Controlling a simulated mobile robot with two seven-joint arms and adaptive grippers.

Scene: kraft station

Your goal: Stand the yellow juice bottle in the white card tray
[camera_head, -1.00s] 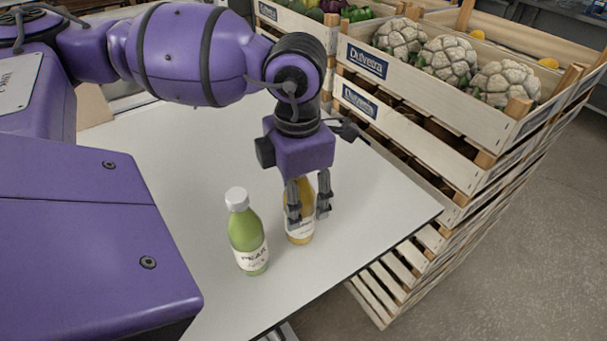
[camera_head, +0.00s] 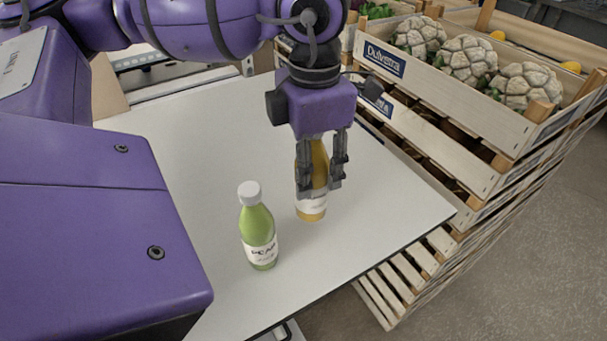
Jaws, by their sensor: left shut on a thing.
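The yellow juice bottle (camera_head: 312,207) is upright, with a white label low on its body. My left gripper (camera_head: 321,186) comes down from above and is shut on it; the fingers hide part of the bottle and its top. I cannot clearly tell whether its base is touching the table. The white card tray is not seen in this view. My right gripper is not in view.
A green pear bottle (camera_head: 259,236) with a white cap stands on the white table (camera_head: 205,150), left of and nearer than the yellow bottle. Wooden crates (camera_head: 450,110) with cauliflowers (camera_head: 467,60) stand along the table's right side. Much of the tabletop is clear.

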